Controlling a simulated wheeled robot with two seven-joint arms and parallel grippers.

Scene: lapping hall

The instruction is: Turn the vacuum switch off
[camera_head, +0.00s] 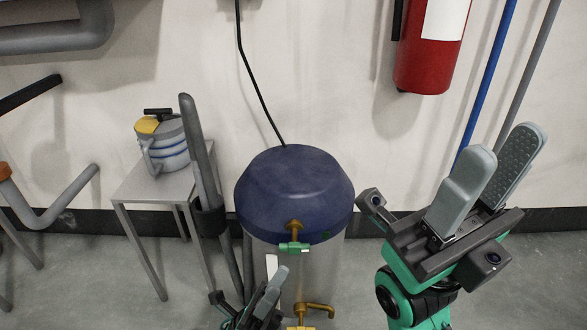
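No part that I can clearly make out as a vacuum switch shows. A steel tank with a dark blue lid (295,195) stands on the floor in the middle, against the wall. A brass fitting with a small green handle (293,247) is on its front. A second brass tap (318,308) is lower down. My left gripper (272,287) is low in front of the tank, partly cut off by the bottom edge; its finger gap is not clear. My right gripper (492,178) is raised to the right of the tank, its grey fingers apart with nothing between them.
A small metal table (150,190) on the left holds a grey container (168,150) with blue bands and a yellow patch. A grey upright pipe (200,150) stands beside the tank. A black cable (255,85) and red extinguisher (428,55) are at the wall.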

